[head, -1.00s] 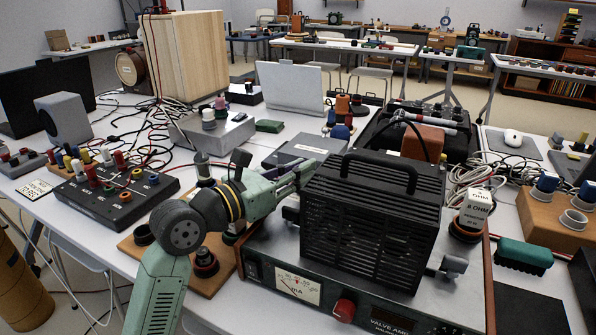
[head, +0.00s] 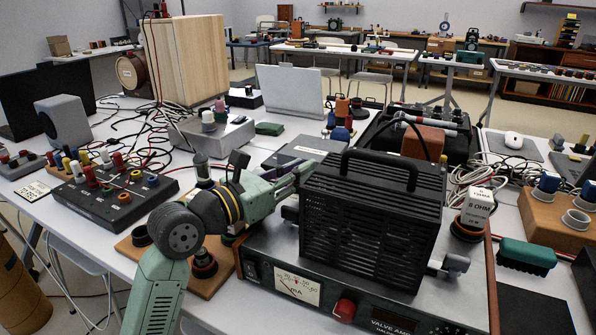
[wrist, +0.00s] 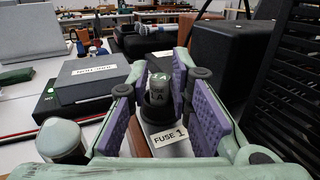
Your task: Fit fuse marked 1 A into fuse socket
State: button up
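A grey-green fuse (wrist: 158,88) with "1A" on its top and side stands upright in a round black fuse socket (wrist: 157,113) in the wrist view. A white label reading "FUSE 1" (wrist: 169,136) is in front of the socket. I cannot tell how deep the fuse sits. My gripper (wrist: 165,84) is open, its purple-padded fingers on either side of the fuse with visible gaps. In the head view my gripper (head: 302,176) is at the back left of the black amplifier cage (head: 372,220), which hides the fuse and socket.
The cage stands close to my gripper's right. A grey flat box (head: 304,150) lies behind the amplifier. A block marked "8 OHM" (head: 477,205) stands at the amplifier's right. A black terminal box (head: 115,194) and loose cables are at left.

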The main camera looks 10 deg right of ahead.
jog(key=o, duration=0.3)
jog(key=shift+s+d+f, duration=0.15)
jog(key=shift+d+f, duration=0.05)
jog(key=shift+f, duration=0.6)
jog(key=shift+a+r+p, duration=0.1)
jog(key=shift+r+p, duration=0.35)
jog(key=shift+p, duration=0.1)
jog(key=shift+r+p, duration=0.45)
jog(key=shift+p, duration=0.2)
jog(key=shift+s+a+f+b, duration=0.2)
jog(key=shift+a+f+b, duration=0.15)
jog(key=shift+a, duration=0.2)
jog(key=shift+s+a+f+b, duration=0.15)
jog(key=shift+a+f+b, duration=0.05)
jog(key=shift+a+b, duration=0.3)
jog(key=v, duration=0.3)
jog(key=b+v, duration=0.1)
jog(key=v, duration=0.2)
jog(key=r+v, duration=0.1)
jog(key=v, duration=0.2)
jog(key=shift+s+a, duration=0.2)
jog(key=shift+a, duration=0.15)
